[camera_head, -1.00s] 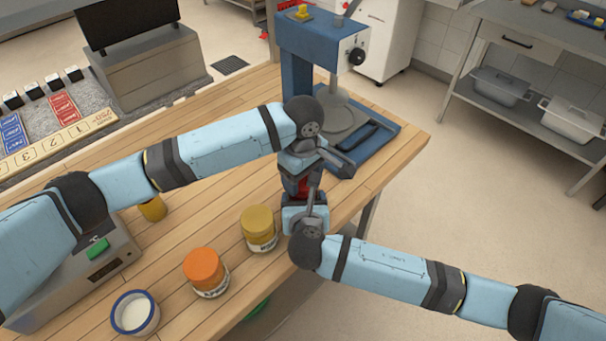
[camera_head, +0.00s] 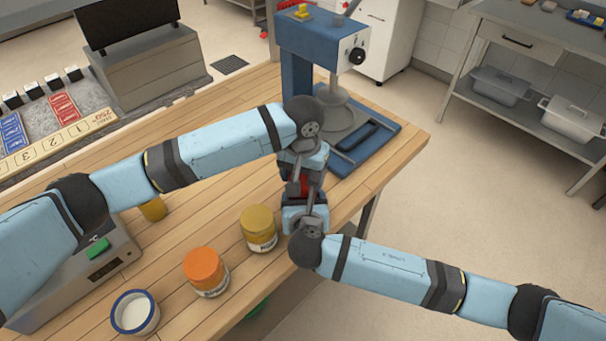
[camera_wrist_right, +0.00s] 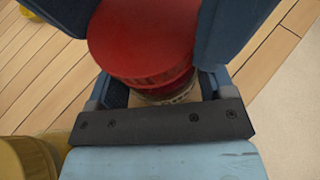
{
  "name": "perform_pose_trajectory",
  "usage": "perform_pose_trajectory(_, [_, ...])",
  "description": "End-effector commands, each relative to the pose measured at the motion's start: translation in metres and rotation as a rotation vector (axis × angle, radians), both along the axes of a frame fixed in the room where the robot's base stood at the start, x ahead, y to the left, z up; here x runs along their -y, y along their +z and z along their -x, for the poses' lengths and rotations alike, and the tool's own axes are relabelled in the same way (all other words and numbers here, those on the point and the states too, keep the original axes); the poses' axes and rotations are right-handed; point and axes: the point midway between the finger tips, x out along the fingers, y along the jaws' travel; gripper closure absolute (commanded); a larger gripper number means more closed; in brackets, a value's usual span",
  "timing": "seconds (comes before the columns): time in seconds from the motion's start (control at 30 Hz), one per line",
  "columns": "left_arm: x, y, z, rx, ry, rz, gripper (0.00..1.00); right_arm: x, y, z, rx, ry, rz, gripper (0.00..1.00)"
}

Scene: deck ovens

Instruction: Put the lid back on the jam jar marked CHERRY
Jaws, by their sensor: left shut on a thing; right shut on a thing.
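A red lid (camera_head: 304,184) sits between my two grippers near the table's right edge. In the right wrist view the red lid (camera_wrist_right: 142,42) covers the top of a jar (camera_wrist_right: 172,93), of which only a narrow strip shows below it. My left gripper (camera_head: 303,181) comes from above and is shut on the red lid. My right gripper (camera_head: 304,203) is shut on the jar lower down; its fingers show either side of it in the wrist view. The jar's label is hidden, so I cannot read CHERRY. Whether the lid is fully seated I cannot tell.
A yellow-lidded jar (camera_head: 258,229) stands close left of my right gripper. An orange-lidded jar (camera_head: 205,271) and a blue-rimmed cup (camera_head: 135,313) stand farther left. A blue press (camera_head: 318,55) stands behind. The table's right edge is close.

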Motion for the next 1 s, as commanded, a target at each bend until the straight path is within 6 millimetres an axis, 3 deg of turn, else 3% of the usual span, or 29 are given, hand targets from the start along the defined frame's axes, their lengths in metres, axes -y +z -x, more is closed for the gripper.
perform_pose_trajectory(0.07, [0.000, 0.000, 0.000, -0.001, 0.001, 0.000, 0.60, 0.000, 0.000, 0.000, 0.000, -0.001, 0.000, 0.91])
perform_pose_trajectory(0.1, [0.000, 0.000, 0.000, -0.001, 0.001, 0.000, 0.27, 0.000, 0.000, 0.000, 0.000, -0.001, 0.000, 0.91])
perform_pose_trajectory(0.2, [0.000, 0.000, 0.000, 0.000, 0.002, 0.000, 0.06, 0.000, 0.000, 0.000, 0.000, -0.001, 0.000, 0.91])
perform_pose_trajectory(0.53, [0.000, 0.003, 0.000, 0.001, 0.003, 0.000, 0.06, 0.000, 0.000, 0.000, 0.000, -0.001, 0.001, 0.91])
perform_pose_trajectory(0.83, [0.000, 0.039, 0.000, 0.002, 0.003, 0.002, 0.06, 0.000, 0.000, 0.000, 0.000, -0.001, 0.001, 0.91])
perform_pose_trajectory(1.0, [0.000, 0.045, 0.000, -0.001, 0.004, 0.000, 0.06, 0.000, 0.000, 0.000, 0.000, -0.001, 0.001, 0.91])
